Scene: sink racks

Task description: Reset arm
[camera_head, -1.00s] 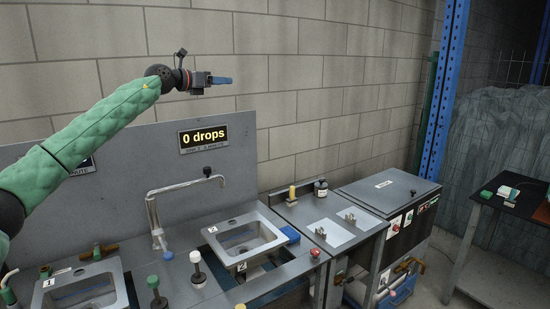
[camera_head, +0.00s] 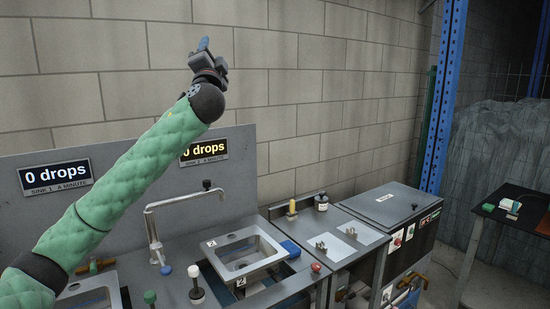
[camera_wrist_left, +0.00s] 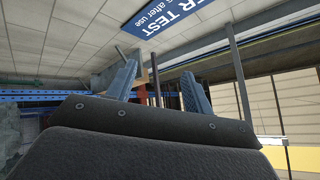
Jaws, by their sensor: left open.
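My left arm, in a green quilted sleeve, reaches up from the lower left in the head view. Its left gripper (camera_head: 203,45) is raised high in front of the block wall, well above the sinks, with its blue fingers pointing up. In the left wrist view the two blue fingers of the left gripper (camera_wrist_left: 160,85) stand apart with nothing between them. Past them show the ceiling and a blue hanging sign (camera_wrist_left: 180,18). My right gripper is not in view.
Below stand sink 2 (camera_head: 216,246), a tap (camera_head: 150,215) and the sink 1 basin (camera_head: 75,300), partly behind my arm. A splashback carries "0 drops" displays (camera_head: 204,151). A lidded unit (camera_head: 393,198), a blue post (camera_head: 446,95) and a dark table (camera_head: 520,210) are to the right.

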